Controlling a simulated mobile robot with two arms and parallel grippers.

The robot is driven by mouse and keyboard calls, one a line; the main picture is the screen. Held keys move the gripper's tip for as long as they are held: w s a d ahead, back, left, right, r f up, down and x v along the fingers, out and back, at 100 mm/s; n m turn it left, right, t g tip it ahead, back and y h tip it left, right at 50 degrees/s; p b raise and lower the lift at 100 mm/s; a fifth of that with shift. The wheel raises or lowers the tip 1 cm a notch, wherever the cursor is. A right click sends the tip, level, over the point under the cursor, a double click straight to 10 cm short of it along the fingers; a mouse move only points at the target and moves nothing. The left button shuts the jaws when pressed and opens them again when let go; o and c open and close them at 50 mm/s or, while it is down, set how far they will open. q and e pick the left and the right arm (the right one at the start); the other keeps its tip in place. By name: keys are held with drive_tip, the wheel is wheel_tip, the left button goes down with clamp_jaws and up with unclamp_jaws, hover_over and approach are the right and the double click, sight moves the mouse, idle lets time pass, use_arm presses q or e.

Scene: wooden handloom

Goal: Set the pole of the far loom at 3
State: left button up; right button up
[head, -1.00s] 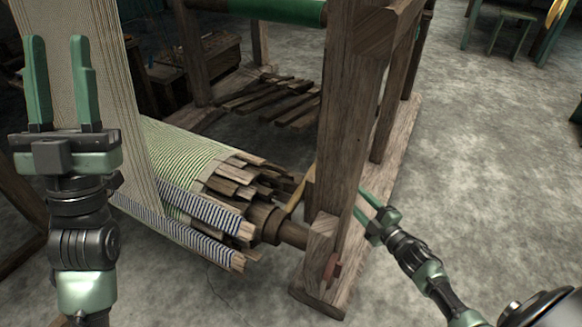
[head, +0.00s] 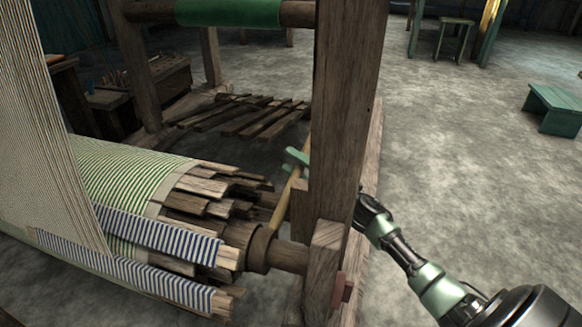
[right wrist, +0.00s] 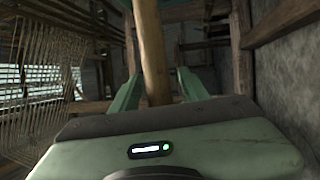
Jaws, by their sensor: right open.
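The loom's pole (head: 286,200) is a thin yellowish wooden stick. It leans beside the front post (head: 345,120), by the end of the cloth beam (head: 262,248). My right gripper (head: 297,158) reaches in from the right behind that post, which hides part of it. Its green fingertips show beside the pole's upper part. In the right wrist view the pole (right wrist: 152,50) rises between the two open fingers (right wrist: 158,80). I cannot tell whether either finger touches it. My left gripper is out of view. No number marks are legible.
Striped cloth (head: 130,180) and pale warp threads (head: 40,130) fill the left. Wooden treadles (head: 245,115) lie behind the beam. A green bench (head: 555,108) stands at the right, with open grey floor (head: 455,160) between it and the loom.

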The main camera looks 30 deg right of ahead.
drive_tip(key=shift+w+a+r, duration=0.1)
drive_tip(key=shift+w, duration=0.2)
clamp_jaws()
idle(1.3)
